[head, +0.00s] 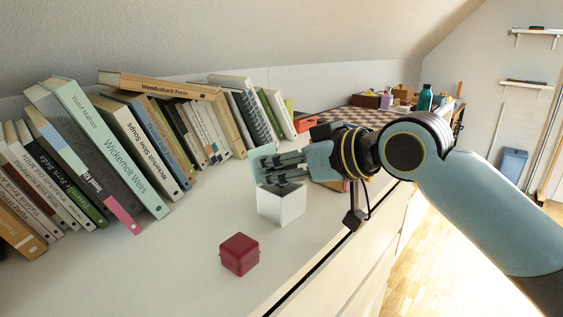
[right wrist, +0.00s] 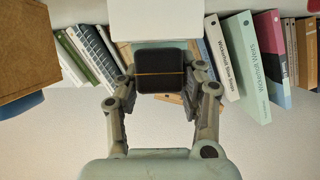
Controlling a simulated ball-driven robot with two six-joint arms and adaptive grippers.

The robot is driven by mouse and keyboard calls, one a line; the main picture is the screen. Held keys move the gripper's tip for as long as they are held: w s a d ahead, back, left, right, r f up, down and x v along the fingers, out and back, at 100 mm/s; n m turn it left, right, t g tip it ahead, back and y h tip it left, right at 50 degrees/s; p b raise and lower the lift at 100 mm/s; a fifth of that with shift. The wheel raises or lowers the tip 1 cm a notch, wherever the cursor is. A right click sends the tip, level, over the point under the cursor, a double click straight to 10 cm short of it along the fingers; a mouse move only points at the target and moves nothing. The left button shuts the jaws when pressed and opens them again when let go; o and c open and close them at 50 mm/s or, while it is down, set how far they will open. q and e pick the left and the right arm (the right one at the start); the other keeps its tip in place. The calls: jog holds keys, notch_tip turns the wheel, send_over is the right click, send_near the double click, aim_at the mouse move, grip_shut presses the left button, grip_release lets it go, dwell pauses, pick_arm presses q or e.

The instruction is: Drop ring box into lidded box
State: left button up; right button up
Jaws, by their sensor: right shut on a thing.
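My right gripper (head: 275,168) is over the white box (head: 281,206), coming in from the right. In the right wrist view its fingers (right wrist: 162,85) are shut on a small black box with a thin orange line (right wrist: 160,72), which looks like the ring box. In the head view the fingers largely hide it. The white box is open at the top, with a pale green panel (head: 262,160), apparently its raised lid, behind the opening. The white box also shows in the right wrist view (right wrist: 155,20), next to the held box. My left gripper is not in view.
A maroon rounded box (head: 240,254) sits on the white top in front of the white box. A row of leaning books (head: 110,150) stands along the wall. A checkered board (head: 345,117) lies farther back. The white top's edge (head: 330,247) runs along the right.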

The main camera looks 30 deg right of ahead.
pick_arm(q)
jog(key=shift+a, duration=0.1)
pick_arm(e)
jog(key=o, duration=0.5)
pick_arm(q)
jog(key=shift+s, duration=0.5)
pick_arm(e)
jog(key=o, duration=0.6)
jog(key=shift+s, duration=0.1)
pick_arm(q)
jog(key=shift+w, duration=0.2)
pick_arm(e)
jog(key=shift+v, duration=3.7)
